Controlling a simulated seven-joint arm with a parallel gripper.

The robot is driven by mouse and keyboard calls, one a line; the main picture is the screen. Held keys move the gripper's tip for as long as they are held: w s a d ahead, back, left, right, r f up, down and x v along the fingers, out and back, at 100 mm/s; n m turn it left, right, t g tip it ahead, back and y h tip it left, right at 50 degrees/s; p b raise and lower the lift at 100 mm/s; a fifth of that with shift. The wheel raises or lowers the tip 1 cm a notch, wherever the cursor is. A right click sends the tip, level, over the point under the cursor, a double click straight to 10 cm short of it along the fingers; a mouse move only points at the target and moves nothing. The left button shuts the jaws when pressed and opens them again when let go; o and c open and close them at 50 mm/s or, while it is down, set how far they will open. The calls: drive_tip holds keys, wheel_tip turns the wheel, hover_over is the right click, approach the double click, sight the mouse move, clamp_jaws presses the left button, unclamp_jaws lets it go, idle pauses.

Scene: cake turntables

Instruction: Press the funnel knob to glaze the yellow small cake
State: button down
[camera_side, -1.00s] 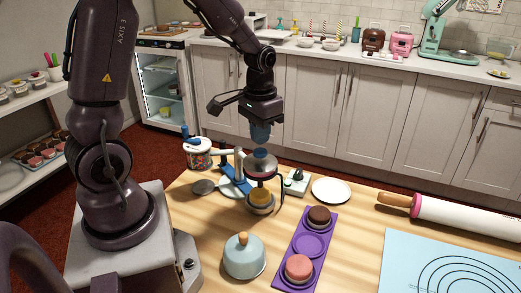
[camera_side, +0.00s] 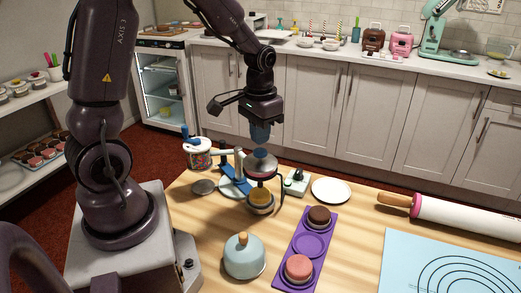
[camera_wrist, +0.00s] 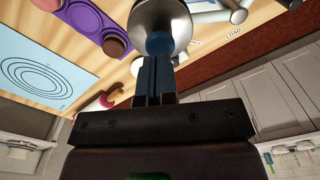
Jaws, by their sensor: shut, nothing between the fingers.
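The metal funnel (camera_side: 262,167) hangs from a stand over the yellow small cake (camera_side: 260,197), which sits on a round base on the table. The blue funnel knob (camera_side: 260,154) is on top of the funnel. My gripper (camera_side: 261,141) points straight down just above the knob, with its blue fingers together and empty. In the wrist view, my gripper (camera_wrist: 155,62) lines up with the blue knob (camera_wrist: 160,43) on the funnel (camera_wrist: 158,14). I cannot tell whether the fingertips touch the knob. The yellow cake is hidden in the wrist view.
A purple tray (camera_side: 293,262) holds a brown cake (camera_side: 319,214) and a pink cake (camera_side: 299,266). A light blue dome (camera_side: 244,258), a white plate (camera_side: 331,190), a small control box (camera_side: 296,181), a sprinkle jar (camera_side: 198,156) and a rolling pin (camera_side: 465,214) are nearby.

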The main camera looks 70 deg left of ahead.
sight(260, 151)
drive_tip(key=shift+f, duration=0.15)
drive_tip(key=shift+f, duration=1.45)
drive_tip(key=shift+r, duration=0.4)
drive_tip(key=shift+f, duration=0.5)
idle(0.8)
drive_tip(key=shift+r, duration=0.1)
idle(0.4)
drive_tip(key=shift+r, duration=3.45)
